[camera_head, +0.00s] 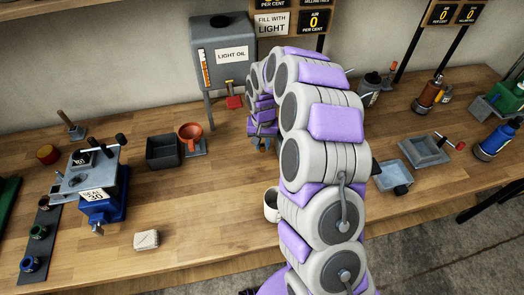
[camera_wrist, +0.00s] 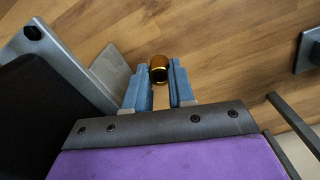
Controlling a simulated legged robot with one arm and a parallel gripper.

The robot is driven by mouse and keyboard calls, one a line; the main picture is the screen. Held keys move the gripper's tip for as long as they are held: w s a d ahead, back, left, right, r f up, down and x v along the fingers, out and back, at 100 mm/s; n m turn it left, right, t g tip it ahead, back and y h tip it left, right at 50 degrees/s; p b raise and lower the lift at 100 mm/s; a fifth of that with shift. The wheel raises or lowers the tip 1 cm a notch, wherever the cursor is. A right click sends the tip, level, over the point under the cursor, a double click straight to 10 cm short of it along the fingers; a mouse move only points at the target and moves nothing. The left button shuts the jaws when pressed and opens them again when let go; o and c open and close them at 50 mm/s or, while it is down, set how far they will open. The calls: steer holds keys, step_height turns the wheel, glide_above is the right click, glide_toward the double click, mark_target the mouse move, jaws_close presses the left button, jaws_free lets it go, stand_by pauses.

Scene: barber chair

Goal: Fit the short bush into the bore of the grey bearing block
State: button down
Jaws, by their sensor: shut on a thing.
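My gripper (camera_wrist: 158,88) has blue fingers in the wrist view, shut on the short bush (camera_wrist: 158,68). The bush is a small, shiny, bronze-gold ring with a dark opening, held at the fingertips with wood planks behind it. In the head view my gripper (camera_head: 262,143) is small and partly covered by my arm, and the bush cannot be made out there. A grey metal piece with a dark round fitting (camera_wrist: 33,32) stands left of the fingers in the wrist view. I cannot tell whether it is the grey bearing block; no bore is clearly visible.
The light-oil tank (camera_head: 222,60) stands at the back. A dark bin (camera_head: 163,152) and orange funnel (camera_head: 190,131) are left of my gripper. A blue-and-grey fixture (camera_head: 95,190) is further left, a white mug (camera_head: 271,205) nearer. The front-middle bench is mostly clear.

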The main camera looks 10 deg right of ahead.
mark_target(263, 150)
step_height(263, 150, down, 4)
steer(key=shift+d+b, duration=0.15)
steer(key=shift+b, duration=0.25)
steer(key=shift+a, duration=0.2)
steer(key=c, duration=1)
jaws_free()
steer(key=shift+d+f, duration=0.1)
steer(key=shift+d, duration=0.05)
steer(key=shift+o, duration=0.2)
